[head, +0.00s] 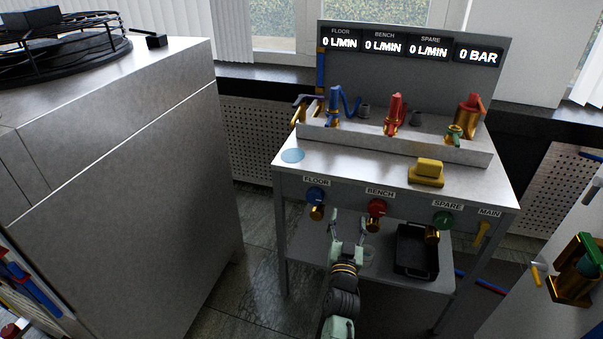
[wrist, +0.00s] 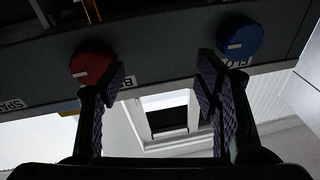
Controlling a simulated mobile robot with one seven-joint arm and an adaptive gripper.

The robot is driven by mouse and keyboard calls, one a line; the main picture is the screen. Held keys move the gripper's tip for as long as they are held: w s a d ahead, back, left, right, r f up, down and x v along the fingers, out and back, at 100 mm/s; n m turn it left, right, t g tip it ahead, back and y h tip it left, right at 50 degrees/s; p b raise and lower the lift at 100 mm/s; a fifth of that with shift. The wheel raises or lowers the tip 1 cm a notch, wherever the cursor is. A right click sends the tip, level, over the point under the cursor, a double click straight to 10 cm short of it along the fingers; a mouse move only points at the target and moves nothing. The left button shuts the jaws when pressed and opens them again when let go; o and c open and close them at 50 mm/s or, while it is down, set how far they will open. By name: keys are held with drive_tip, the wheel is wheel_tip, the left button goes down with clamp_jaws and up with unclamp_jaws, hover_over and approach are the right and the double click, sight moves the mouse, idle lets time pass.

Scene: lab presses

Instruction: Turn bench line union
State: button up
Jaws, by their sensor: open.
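The red BENCH knob (head: 377,207) is on the front of the steel bench, with a brass union (head: 373,225) just below it. In the wrist view, which looks upside down, the red knob (wrist: 88,62) is partly behind the left finger, and the brass there is mostly hidden. My gripper (head: 348,222) is open and empty. It is in front of the bench, below the panel edge, between the BENCH and FLOOR fittings. In the wrist view, the gap between the fingers (wrist: 163,78) shows only background. Contact with the union cannot be told.
The blue FLOOR knob (head: 315,195) is on the left and the green SPARE knob (head: 443,220) on the right, each with brass below. A yellow MAIN lever (head: 482,234) is at far right. A black tray (head: 416,252) stands on the lower shelf. A large steel cabinet (head: 130,190) is at left.

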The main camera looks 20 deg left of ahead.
drive_tip(key=s+a+r+n+t+y, duration=0.1)
drive_tip(key=a+r+y, duration=0.1)
drive_tip(key=a+r, duration=0.4)
drive_tip(key=s+a+r+n+t+y, duration=0.1)
drive_tip(key=s+a+r+y, duration=0.1)
drive_tip(key=a+r, duration=0.4)
wheel_tip(320, 180, up, 5)
drive_tip(key=shift+a+r+n+y, duration=0.15)
drive_tip(key=shift+a+n+y, duration=0.25)
drive_tip(key=shift+y, duration=0.3)
